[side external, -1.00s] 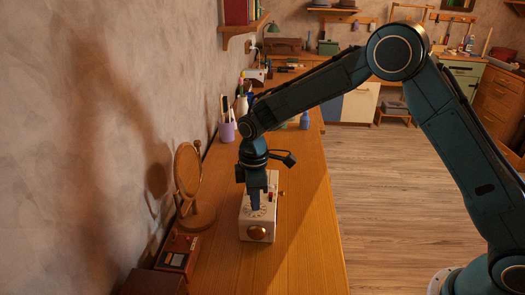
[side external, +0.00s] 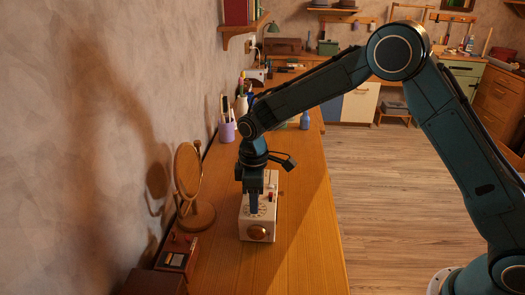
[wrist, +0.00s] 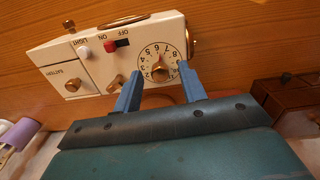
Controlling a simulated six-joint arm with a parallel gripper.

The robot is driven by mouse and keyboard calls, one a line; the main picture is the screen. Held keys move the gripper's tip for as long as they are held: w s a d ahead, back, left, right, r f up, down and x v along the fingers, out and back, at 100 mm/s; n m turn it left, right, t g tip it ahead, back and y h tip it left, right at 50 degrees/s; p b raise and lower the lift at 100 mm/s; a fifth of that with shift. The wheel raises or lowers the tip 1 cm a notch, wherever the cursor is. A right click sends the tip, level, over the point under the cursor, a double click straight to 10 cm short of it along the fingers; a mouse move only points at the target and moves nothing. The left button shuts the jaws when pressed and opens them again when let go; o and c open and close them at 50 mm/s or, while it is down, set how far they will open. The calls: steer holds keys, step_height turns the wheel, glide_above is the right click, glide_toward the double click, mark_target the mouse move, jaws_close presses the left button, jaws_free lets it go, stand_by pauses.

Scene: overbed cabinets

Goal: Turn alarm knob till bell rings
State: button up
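In the side view, my gripper (side external: 254,208) points down over the box.
The box also has a red ON/OFF switch (wrist: 115,44), a copper toggle (wrist: 115,83) and a battery knob (wrist: 73,85). A round mirror (side external: 188,170) stands left of the box, with a small wooden box (side external: 178,254) nearer. The desk to the right is clear.

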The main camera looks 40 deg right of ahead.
steer(key=shift+r, duration=0.15)
step_height(320, 180, up, 14)
steer(key=shift+f, duration=0.2)
stand_by(0.6)
stand_by(0.6)
steer(key=s+d+r+m+t, duration=0.1)
steer(key=s+d+r+m, duration=0.1)
steer(key=s+d+r, duration=0.4)
steer(key=s+d+r+m+t, duration=0.2)
steer(key=s+r, duration=0.2)
steer(key=s, duration=0.4)
steer(key=s+d+f+m+t, duration=0.1)
steer(key=s+d+m, duration=0.1)
steer(key=s, duration=0.6)
steer(key=s+d+f+m+t, duration=0.1)
steer(key=s+d+m, duration=0.1)
steer(key=s, duration=0.7)
steer(key=shift+s+d+f+m+t, duration=0.3)
steer(key=shift+d+f+m, duration=0.1)
steer(key=shift+m, duration=0.4)
stand_by(1.9)
